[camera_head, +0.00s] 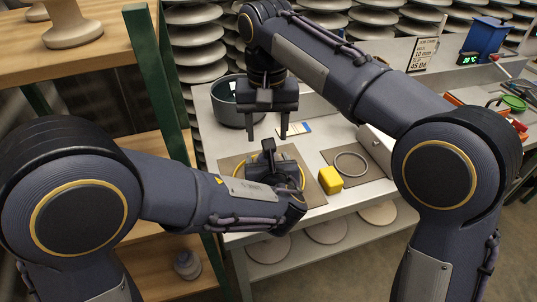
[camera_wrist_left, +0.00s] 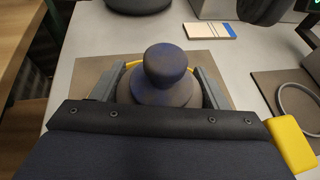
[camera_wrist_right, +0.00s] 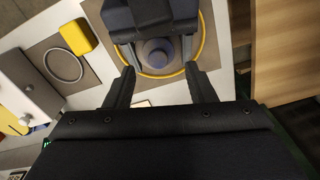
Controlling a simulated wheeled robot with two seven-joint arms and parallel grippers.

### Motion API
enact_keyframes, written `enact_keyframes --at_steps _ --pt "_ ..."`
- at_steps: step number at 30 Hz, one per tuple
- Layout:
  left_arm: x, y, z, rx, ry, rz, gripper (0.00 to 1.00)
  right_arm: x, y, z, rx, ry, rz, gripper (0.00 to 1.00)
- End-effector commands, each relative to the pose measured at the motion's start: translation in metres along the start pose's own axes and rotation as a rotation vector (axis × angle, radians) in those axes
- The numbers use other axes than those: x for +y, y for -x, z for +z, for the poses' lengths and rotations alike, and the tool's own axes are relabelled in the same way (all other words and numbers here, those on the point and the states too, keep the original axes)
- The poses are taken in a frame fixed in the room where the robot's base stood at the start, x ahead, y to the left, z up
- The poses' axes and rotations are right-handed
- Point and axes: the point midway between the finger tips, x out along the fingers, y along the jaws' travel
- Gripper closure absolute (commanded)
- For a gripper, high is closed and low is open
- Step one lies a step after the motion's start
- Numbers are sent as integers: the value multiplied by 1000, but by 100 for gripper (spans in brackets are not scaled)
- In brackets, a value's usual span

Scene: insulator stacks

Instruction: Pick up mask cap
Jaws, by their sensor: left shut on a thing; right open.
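The mask cap (camera_wrist_left: 166,66), a dark blue-grey rounded knob on a wider flared base, stands upright between the fingers of my left gripper (camera_wrist_left: 156,78). The fingers are shut on its base. A yellow ring (camera_wrist_right: 203,42) lies around it on a brown mat (camera_wrist_left: 92,87). The cap also shows in the right wrist view (camera_wrist_right: 158,55), partly covered by my left gripper. In the head view my left gripper (camera_head: 270,160) mostly hides it. My right gripper (camera_head: 268,132) is open and empty, pointing down above and behind the left one.
A yellow block (camera_head: 331,180) and a pale ring (camera_head: 351,164) on a second mat are to the right. A dark pot (camera_head: 228,108) stands behind. A wooden shelf with a green post (camera_head: 160,75) is close on the left. A white card (camera_wrist_left: 210,31) lies at the back.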

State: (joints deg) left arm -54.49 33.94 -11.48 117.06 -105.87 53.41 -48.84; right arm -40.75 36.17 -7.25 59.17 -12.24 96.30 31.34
Motion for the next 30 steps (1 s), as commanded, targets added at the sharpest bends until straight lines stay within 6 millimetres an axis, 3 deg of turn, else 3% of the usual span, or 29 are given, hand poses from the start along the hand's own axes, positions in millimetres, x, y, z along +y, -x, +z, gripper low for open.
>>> enact_keyframes --at_steps 9,19,30 --pt "0 0 0 0 0 0 68 4 -43 -2 -3 -1 1 50" --pt "0 0 0 0 0 0 68 3 -50 -3 0 -1 0 51" --pt "0 0 0 0 0 0 68 3 -49 -3 0 -1 0 100"
